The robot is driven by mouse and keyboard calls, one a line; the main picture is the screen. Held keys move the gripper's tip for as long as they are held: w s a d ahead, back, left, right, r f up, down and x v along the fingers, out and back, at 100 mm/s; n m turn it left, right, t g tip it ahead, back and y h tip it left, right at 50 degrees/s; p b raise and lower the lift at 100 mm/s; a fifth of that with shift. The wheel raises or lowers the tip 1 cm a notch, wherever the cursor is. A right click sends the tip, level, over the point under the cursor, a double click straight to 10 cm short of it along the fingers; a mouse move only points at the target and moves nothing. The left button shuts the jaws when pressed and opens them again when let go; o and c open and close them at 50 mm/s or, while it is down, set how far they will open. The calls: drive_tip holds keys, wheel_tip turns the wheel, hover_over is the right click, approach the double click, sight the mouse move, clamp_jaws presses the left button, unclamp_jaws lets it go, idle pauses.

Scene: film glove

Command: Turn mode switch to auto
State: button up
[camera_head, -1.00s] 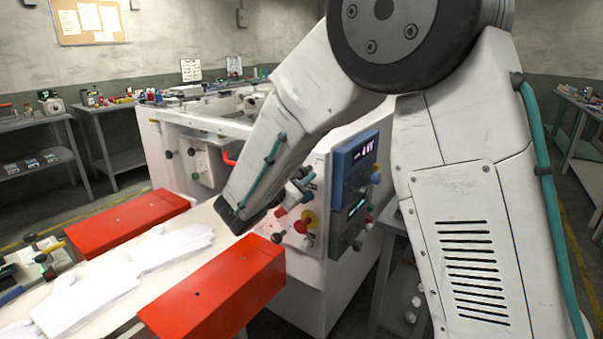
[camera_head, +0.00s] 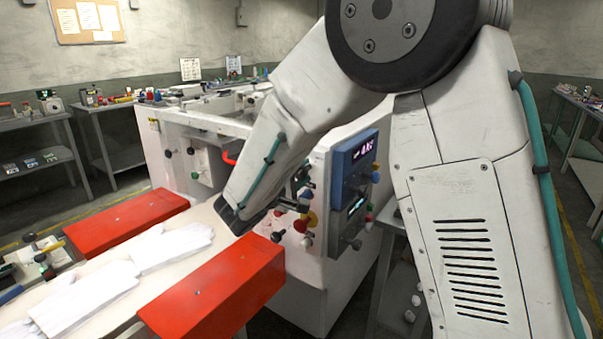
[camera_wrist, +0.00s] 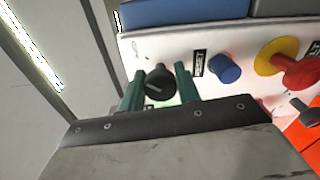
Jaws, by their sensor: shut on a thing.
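The mode switch (camera_wrist: 155,86) is a black round knob with a pale pointer line, on the white panel in the wrist view. My gripper (camera_wrist: 158,88) has one green finger on each side of the knob and is shut on it. The pointer line lies nearly level in that view; the lettering around the knob is mostly hidden or too small to read. In the head view my gripper (camera_head: 302,185) is at the machine's control panel, partly behind my own arm, and the knob cannot be made out clearly there.
Right of the knob are a blue reset button (camera_wrist: 224,68) and a red mushroom button (camera_wrist: 298,72) on a yellow base. A blue display box (camera_head: 352,180) stands close by on the machine. Red blocks (camera_head: 215,290) and white gloves (camera_head: 170,246) lie in front.

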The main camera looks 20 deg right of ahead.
drive_tip(key=shift+m, duration=0.6)
drive_tip(key=o, duration=0.9)
drive_tip(key=shift+o, duration=0.2)
drive_tip(key=v, duration=0.8)
drive_tip(key=shift+d, duration=0.1)
